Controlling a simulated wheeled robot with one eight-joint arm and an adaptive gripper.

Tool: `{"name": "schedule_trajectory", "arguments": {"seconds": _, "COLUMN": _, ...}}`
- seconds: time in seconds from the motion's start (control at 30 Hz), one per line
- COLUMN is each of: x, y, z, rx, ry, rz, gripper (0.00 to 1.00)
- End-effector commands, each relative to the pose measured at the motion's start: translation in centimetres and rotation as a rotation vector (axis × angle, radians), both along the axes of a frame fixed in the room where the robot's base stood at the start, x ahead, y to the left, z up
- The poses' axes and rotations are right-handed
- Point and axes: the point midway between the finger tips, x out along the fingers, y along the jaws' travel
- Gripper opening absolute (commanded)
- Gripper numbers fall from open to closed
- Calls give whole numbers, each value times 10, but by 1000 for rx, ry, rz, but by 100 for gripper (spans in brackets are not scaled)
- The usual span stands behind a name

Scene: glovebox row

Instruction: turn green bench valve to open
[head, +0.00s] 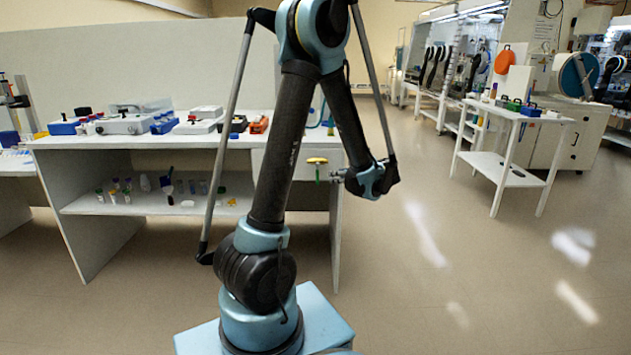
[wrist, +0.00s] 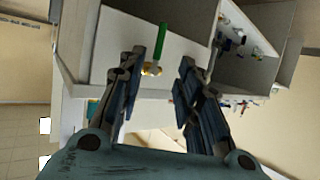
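The bench valve shows in the head view as a brass-yellow body (head: 317,160) with a short green lever (head: 317,174) hanging down, at the right end of the white bench. In the wrist view, the brass body (wrist: 152,69) and the straight green lever (wrist: 162,41) stand out from a white panel. My gripper (wrist: 161,62) is open, its two dark fingers apart, with the valve showing between and beyond the fingertips. In the head view my gripper (head: 337,178) is just right of the lever. I cannot tell whether any finger touches it.
The white bench (head: 150,142) carries trays and instruments, with bottles and tubes on its lower shelf (head: 135,208). A white side table (head: 515,114) with small boxes stands at the right. The floor (head: 450,250) between them is clear.

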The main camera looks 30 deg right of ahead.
Motion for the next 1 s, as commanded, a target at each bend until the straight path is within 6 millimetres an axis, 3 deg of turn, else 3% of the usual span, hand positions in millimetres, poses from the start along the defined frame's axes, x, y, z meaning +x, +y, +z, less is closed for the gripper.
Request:
{"name": "schedule_trajectory", "arguments": {"seconds": 0.7, "x": 112, "y": 5, "z": -46, "rx": 0, "ry": 2, "rz": 3, "gripper": 32}}
{"name": "schedule_trajectory", "arguments": {"seconds": 1.0, "x": 145, "y": 6, "z": -60, "rx": 0, "ry": 1, "rz": 1, "gripper": 32}}
